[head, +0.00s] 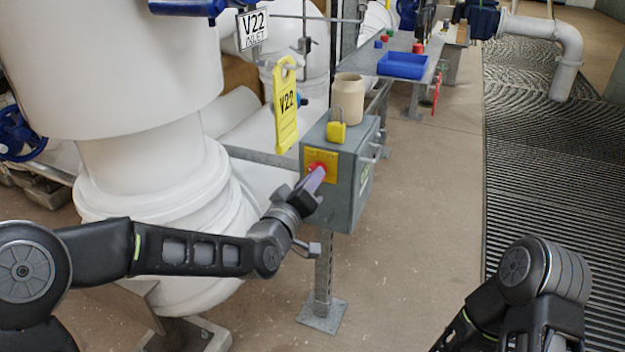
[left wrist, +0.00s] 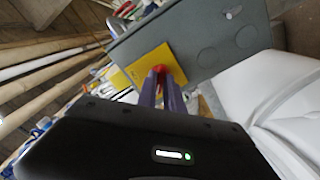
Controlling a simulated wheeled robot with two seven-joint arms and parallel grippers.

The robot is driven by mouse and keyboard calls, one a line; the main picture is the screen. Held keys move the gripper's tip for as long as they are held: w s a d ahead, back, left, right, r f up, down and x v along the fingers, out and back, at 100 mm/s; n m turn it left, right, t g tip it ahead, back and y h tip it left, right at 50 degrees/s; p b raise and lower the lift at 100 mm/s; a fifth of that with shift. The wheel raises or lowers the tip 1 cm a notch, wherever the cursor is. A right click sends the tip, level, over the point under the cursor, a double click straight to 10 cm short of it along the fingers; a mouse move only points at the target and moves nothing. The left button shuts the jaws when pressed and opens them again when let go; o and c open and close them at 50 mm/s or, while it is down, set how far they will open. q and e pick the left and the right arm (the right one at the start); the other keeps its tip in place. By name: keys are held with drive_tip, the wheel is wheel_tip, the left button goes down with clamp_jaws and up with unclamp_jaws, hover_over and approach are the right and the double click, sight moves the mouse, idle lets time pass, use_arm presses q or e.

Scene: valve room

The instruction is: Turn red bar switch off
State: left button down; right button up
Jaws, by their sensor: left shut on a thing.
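The red bar switch (head: 319,168) sits on a yellow plate (head: 321,155) on the front of a grey switch box (head: 345,200) on a post. My left gripper (head: 315,180) reaches it from the front left, its purple fingers shut on the switch. In the left wrist view the red switch (left wrist: 159,69) shows between the two fingertips (left wrist: 160,80), against the yellow plate (left wrist: 143,66). The fingers hide most of the bar, so its exact angle is hard to tell. My right arm is at the lower right of the head view; its gripper is not visible.
A yellow padlock (head: 337,131) and a beige jar (head: 347,98) stand on the box. Large white pipes (head: 140,120) fill the left. A bench with a blue tray (head: 403,65) stands behind. Floor to the right is clear.

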use_arm(q)
drive_tip(key=c, duration=1.5)
unclamp_jaws()
drive_tip(key=shift+s, duration=0.1)
drive_tip(key=p+v, duration=0.2)
drive_tip(key=v, duration=0.5)
drive_tip(key=shift+s+a, duration=0.15)
drive_tip(key=shift+s, duration=0.15)
drive_tip(key=shift+f, duration=0.1)
